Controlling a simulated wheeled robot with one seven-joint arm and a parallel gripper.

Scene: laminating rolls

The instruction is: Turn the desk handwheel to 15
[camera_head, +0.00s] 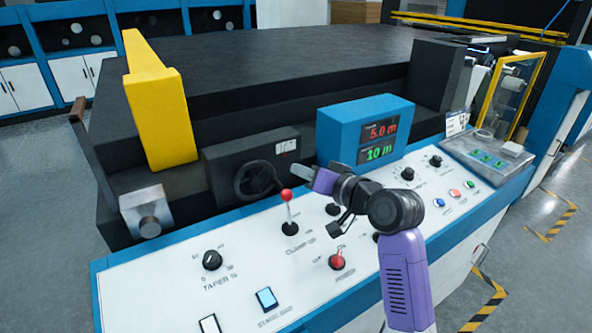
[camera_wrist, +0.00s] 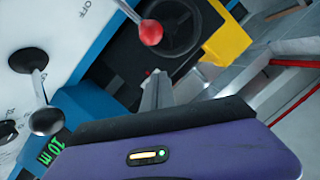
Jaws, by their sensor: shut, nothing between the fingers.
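The black handwheel (camera_head: 254,180) is mounted on the front of a dark box on the desk. A small white scale plate (camera_head: 287,146) sits above it to the right; its reading is too small to make out. My gripper (camera_head: 296,171) is shut and empty, to the right of the wheel and apart from it. In the wrist view the wheel (camera_wrist: 167,24) shows at the top, beyond the tips of the shut fingers (camera_wrist: 155,78). A red lever ball hides part of the wheel there.
The red-knobbed lever (camera_head: 287,196) stands close in front of the wheel. A blue display box (camera_head: 364,132) reads 5.0 m and 10 m, right of the wheel. A yellow bracket (camera_head: 158,108) rises behind left. Other knobs and switches cover the white panel (camera_head: 170,272).

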